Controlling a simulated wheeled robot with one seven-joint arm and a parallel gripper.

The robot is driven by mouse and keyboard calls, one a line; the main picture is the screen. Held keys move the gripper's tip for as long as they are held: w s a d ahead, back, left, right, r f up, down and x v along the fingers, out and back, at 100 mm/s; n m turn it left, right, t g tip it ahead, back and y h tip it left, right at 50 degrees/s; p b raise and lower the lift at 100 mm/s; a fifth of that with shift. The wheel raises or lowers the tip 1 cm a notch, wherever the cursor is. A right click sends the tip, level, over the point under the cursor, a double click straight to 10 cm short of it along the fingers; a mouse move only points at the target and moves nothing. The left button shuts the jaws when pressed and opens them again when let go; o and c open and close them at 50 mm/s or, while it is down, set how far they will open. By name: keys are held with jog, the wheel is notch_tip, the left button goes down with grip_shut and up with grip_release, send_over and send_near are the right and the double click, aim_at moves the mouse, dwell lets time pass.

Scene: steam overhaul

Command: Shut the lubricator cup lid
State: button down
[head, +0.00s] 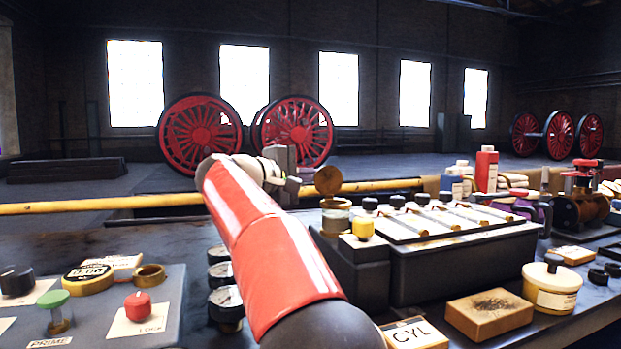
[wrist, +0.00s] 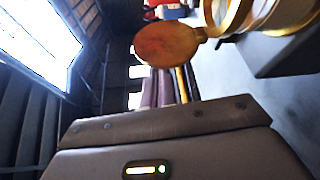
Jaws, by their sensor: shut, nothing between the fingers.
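The lubricator cup (head: 336,216) is a glass jar with a brass rim at the left end of the dark lubricator box. Its round brass lid (head: 328,180) stands open, tipped up above the rim. In the wrist view the lid (wrist: 168,46) is a tan disc beside the cup's brass rim (wrist: 232,14). My gripper (head: 296,184) is shut and empty, just left of the raised lid in the head view. They look close but apart; the depth between them is hard to judge.
The dark lubricator box (head: 455,255) with several capped fittings stretches right of the cup. A yellow knob (head: 363,226) stands close in front of it. Gauges (head: 226,302) and a control panel (head: 110,325) lie left. A yellow rail (head: 110,203) runs behind.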

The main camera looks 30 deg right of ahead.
aim_at(325, 170)
jog(key=shift+s+r+m+b, duration=0.1)
jog(key=shift+s+m+b, duration=0.1)
jog(key=shift+m+b, duration=0.3)
jog(key=shift+h+b, duration=0.3)
jog(key=m+b, duration=0.1)
jog(key=b, duration=0.1)
jog(key=s+m+h+b, duration=0.1)
jog(key=m+b, duration=0.1)
jog(key=s+m+b, duration=0.1)
jog(key=m+b, duration=0.1)
jog(key=shift+s+a+r+h, duration=0.2)
jog(key=shift+a+r+h, duration=0.15)
jog(key=shift+a+h, duration=0.05)
jog(key=shift+s+a+r+b, duration=0.15)
jog(key=shift+s+b, duration=0.5)
jog(key=shift+s+a+f+b, duration=0.15)
jog(key=shift+s+f+b, duration=0.1)
jog(key=shift+s+b, duration=0.3)
jog(key=shift+s+a+f+b, duration=0.1)
jog(key=shift+s+f+b, duration=0.1)
jog(key=shift+s+b, duration=0.35)
jog(key=shift+s+a+f+b, duration=0.15)
jog(key=shift+s+f+b, duration=0.1)
jog(key=shift+s+b, duration=0.3)
jog(key=shift+s+f+b, duration=0.2)
jog(key=shift+f+b, duration=0.05)
jog(key=shift+b, duration=0.1)
jog(key=shift+f, duration=0.15)
